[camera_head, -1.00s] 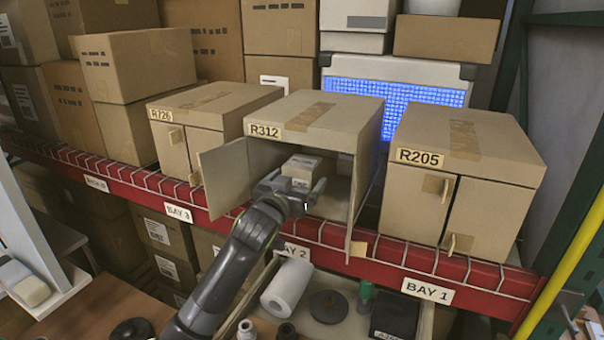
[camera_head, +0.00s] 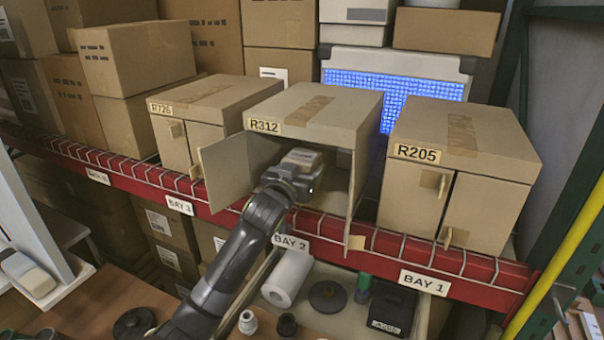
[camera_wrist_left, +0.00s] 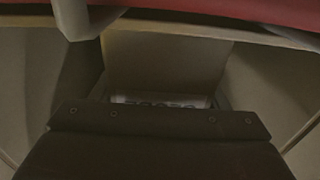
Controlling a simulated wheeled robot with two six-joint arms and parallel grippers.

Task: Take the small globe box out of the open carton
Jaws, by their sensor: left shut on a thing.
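The small globe box (camera_head: 303,157) is a small cardboard box inside the open carton R312 (camera_head: 322,112), whose front is open with its left flap swung out. My left gripper (camera_head: 293,178) reaches into the carton's opening and is shut on the small box; the gripper hides the box's lower front. In the left wrist view the box (camera_wrist_left: 163,62) fills the middle, with a strip of printed label beside the dark gripper body. The fingertips are mostly hidden. My right gripper is in neither view.
Closed cartons R726 (camera_head: 208,100) and R205 (camera_head: 460,155) stand either side on the red-edged shelf (camera_head: 340,232). The carton's open left flap (camera_head: 229,172) is close to my arm. Below, an open bin holds a white roll (camera_head: 287,283) and other parts.

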